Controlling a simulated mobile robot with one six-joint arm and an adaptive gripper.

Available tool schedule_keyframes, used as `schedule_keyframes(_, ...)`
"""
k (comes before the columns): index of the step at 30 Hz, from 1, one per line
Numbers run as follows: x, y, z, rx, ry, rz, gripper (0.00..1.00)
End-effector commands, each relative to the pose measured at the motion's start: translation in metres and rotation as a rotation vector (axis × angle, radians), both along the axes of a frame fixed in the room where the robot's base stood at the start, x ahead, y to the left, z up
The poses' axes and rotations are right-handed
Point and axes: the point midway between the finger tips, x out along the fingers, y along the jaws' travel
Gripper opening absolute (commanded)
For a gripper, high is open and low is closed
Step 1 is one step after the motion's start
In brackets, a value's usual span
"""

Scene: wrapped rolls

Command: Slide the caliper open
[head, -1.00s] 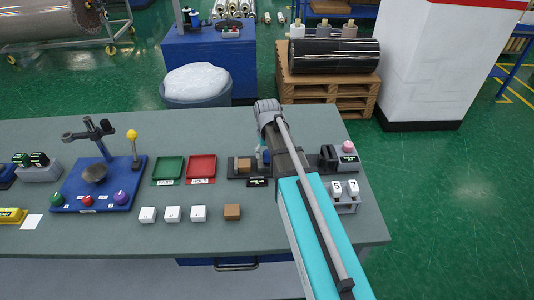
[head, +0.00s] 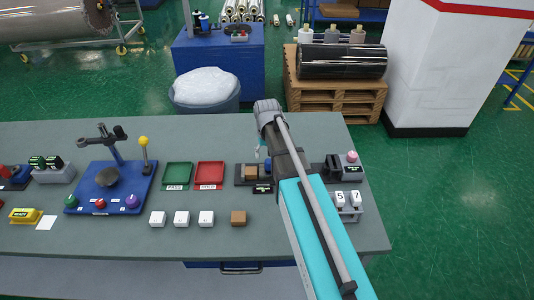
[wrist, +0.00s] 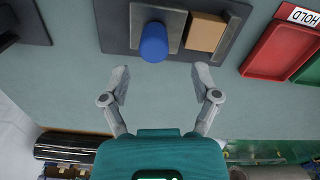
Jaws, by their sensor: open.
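The caliper (head: 240,184) is a dark fixture on the bench, partly hidden behind my arm in the head view. In the wrist view its dark base (wrist: 112,25) carries a grey plate with an upright blue knob (wrist: 153,42). A brown block (wrist: 205,32) sits beside the knob, to its right. The block also shows in the head view (head: 251,172). My gripper (wrist: 160,80) is open and empty. Its fingertips are apart on either side of the knob's line, short of the knob in the picture and not touching it. In the head view the gripper is mostly hidden by my arm.
Red HOLD tray (head: 209,174) and green PASS tray (head: 177,175) lie left of the caliper. A blue button station (head: 112,185) is farther left. A numbered stand (head: 347,203) is right of my arm.

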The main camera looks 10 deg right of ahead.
Motion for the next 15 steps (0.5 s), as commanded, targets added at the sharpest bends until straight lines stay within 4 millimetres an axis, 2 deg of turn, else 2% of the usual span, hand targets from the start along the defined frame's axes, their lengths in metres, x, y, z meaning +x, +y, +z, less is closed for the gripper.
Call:
schedule_keyframes(1,0.000,0.000,0.009,0.000,0.000,0.000,0.79)
schedule_keyframes(15,0.000,0.000,0.049,0.000,0.000,0.000,0.79)
